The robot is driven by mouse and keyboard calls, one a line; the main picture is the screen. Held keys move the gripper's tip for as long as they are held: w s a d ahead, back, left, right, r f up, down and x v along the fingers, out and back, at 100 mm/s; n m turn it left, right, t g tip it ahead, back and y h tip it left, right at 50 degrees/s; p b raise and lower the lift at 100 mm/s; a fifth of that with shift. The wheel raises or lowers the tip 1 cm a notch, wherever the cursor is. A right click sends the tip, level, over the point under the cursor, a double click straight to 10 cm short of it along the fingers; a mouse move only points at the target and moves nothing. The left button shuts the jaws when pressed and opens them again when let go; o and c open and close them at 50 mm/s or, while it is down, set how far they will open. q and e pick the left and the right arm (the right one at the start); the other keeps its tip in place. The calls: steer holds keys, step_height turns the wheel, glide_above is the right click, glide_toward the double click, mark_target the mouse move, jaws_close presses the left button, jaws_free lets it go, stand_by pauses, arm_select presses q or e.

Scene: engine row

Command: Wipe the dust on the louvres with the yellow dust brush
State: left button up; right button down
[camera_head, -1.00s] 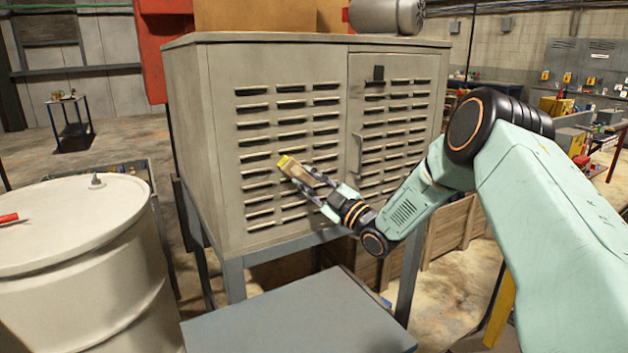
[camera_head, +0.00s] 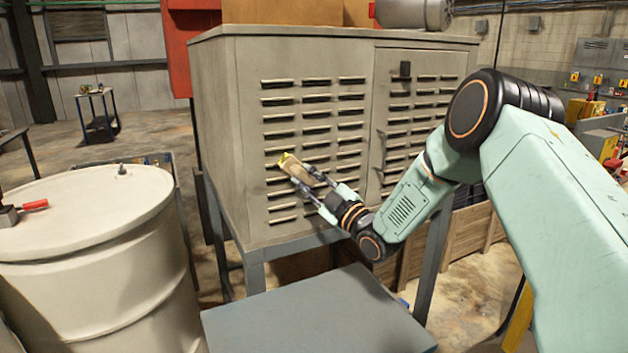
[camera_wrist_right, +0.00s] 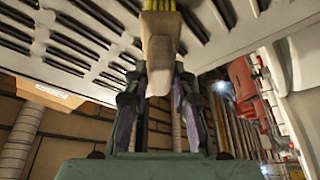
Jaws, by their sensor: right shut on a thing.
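The louvres (camera_head: 317,98) are rows of slots on the front of a grey metal cabinet (camera_head: 345,54); they also show in the right wrist view (camera_wrist_right: 85,40). My right gripper (camera_head: 309,183) is shut on the dust brush (camera_head: 297,170), which has a tan handle and yellow bristles. The bristle end is up against the lower left louvres, at their left column; I cannot tell how firmly it touches. In the right wrist view the brush handle (camera_wrist_right: 159,50) stands between the fingers with the yellow bristles (camera_wrist_right: 159,5) at the top edge. Dust cannot be made out clearly. My left gripper is not in view.
A white drum (camera_head: 90,225) with a red-handled tool (camera_head: 34,205) on its lid stands at the left. A grey flat surface (camera_head: 315,312) lies below the cabinet. Wooden crates (camera_head: 465,235) stand behind the cabinet's legs. Cardboard boxes (camera_head: 285,11) sit on top.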

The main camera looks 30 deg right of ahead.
mark_target(295, 175)
steer(key=shift+a+b, duration=0.3)
steer(key=shift+a, duration=0.6)
steer(key=shift+w+a+r+p, duration=0.1)
steer(key=shift+a+r+p, duration=0.45)
steer(key=shift+r, duration=0.35)
steer(key=shift+d+f, duration=0.1)
steer(key=shift+d, duration=0.55)
steer(key=shift+s+d, duration=0.2)
steer(key=shift+d, duration=0.85)
steer(key=shift+d+p, duration=0.1)
steer(key=shift+p, duration=0.2)
